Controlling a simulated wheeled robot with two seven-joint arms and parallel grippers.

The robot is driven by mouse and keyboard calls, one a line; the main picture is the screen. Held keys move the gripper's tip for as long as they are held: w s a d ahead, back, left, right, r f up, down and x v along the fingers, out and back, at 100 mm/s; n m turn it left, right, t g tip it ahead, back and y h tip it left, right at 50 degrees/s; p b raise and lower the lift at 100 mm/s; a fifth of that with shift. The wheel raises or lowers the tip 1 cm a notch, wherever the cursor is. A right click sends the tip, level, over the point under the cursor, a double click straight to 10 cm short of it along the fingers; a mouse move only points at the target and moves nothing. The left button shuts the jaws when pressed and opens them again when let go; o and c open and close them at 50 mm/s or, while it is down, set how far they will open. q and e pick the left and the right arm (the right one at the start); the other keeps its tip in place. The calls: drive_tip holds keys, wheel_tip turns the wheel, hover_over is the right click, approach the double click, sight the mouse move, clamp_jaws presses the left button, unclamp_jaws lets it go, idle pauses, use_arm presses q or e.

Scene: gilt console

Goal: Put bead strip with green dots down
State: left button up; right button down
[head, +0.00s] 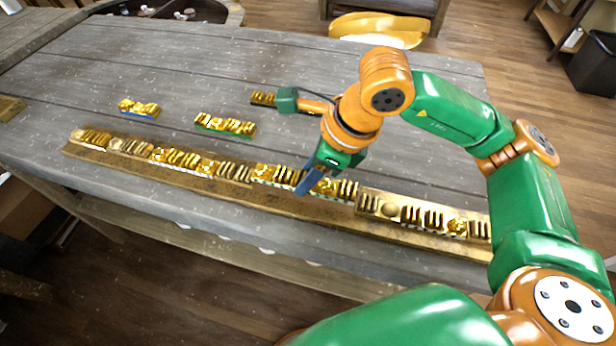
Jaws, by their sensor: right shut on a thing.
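A long wooden rail (225,190) runs along the front of the table and carries a row of gold bead strips. My right gripper (318,182) reaches down to the middle of the rail, a blue finger in front. It is shut on a gold bead strip (278,175) with a pale dotted lower edge. That strip lies in line with the row, at or just above the rail; I cannot tell whether it touches. The gripper hides part of it, and its dot colour is too small to be sure of. My left gripper is out of view.
Behind the rail lie a gold strip with a green edge (225,125), one with a blue edge (139,108), and a small gold piece (262,98). A gold-topped seat (380,28) stands beyond the table (215,60). The table's back is mostly clear.

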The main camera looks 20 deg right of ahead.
wheel_tip(320, 180, down, 2)
drive_tip(key=shift+f, duration=0.2)
drive_tip(key=shift+f, duration=0.1)
drive_tip(key=shift+f, duration=0.15)
drive_tip(key=shift+c, duration=2.2)
unclamp_jaws()
